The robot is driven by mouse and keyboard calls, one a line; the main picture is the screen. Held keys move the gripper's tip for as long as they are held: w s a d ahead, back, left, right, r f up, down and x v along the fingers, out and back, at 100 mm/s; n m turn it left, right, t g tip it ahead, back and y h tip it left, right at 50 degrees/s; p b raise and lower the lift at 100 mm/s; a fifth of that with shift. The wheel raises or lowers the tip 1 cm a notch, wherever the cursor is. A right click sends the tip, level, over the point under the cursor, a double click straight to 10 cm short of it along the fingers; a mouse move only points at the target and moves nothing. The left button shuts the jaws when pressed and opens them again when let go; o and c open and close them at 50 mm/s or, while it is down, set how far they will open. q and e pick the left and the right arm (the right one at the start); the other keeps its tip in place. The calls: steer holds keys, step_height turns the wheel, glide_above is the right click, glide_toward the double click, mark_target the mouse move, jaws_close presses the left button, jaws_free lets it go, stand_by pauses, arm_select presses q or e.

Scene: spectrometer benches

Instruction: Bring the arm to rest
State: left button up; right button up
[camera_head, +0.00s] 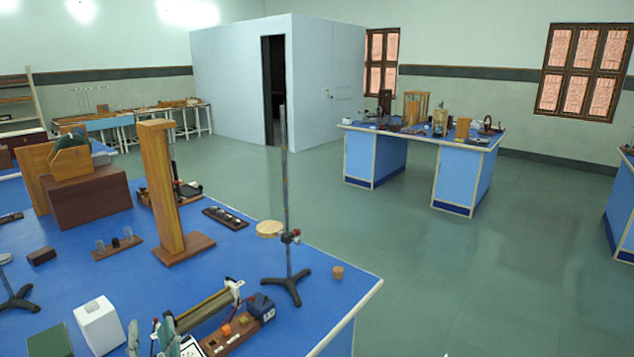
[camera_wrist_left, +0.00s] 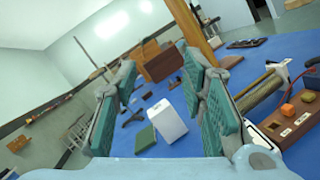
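My left gripper (camera_head: 152,338) is at the bottom edge of the head view, over the front of the blue bench (camera_head: 225,265). In the left wrist view my left gripper (camera_wrist_left: 160,105) has its green-padded fingers spread apart with nothing held between them. A white box (camera_head: 99,325) stands on the bench to its left in the head view; the white box (camera_wrist_left: 168,121) shows beyond the fingers in the wrist view. My right gripper does not show in either view.
A wooden terminal board (camera_head: 232,335) and a rod instrument lie right of the gripper. A stand with a tall rod (camera_head: 286,210) and a wooden post (camera_head: 163,190) rise from the bench. A green block (camera_head: 54,341) is at left. Open floor (camera_head: 480,280) lies to the right.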

arm_select(q)
steer(key=s+d+m+t+h, duration=0.2)
steer(key=s+d+m+h, duration=0.2)
steer(key=d+m+h, duration=1.4)
steer(key=s+a+f+m+g+y, duration=0.1)
steer(key=s+f+m+g, duration=0.55)
steer(key=f+m, duration=0.55)
steer(key=s+a+f+m+g+y, duration=0.35)
steer(key=s+a+f+g, duration=0.2)
steer(key=s, duration=0.35)
steer(key=s+a+f+m+g+y, duration=0.35)
steer(key=s+a+f, duration=0.2)
steer(key=s, duration=0.25)
step_height(320, 180, down, 20)
steer(key=s+a+g, duration=0.2)
steer(key=s+a, duration=0.1)
steer(key=s+f+n, duration=0.1)
steer(key=s+f, duration=1.1)
steer(key=s, duration=0.1)
steer(key=shift+s+g, duration=0.15)
steer(key=shift+g, duration=0.3)
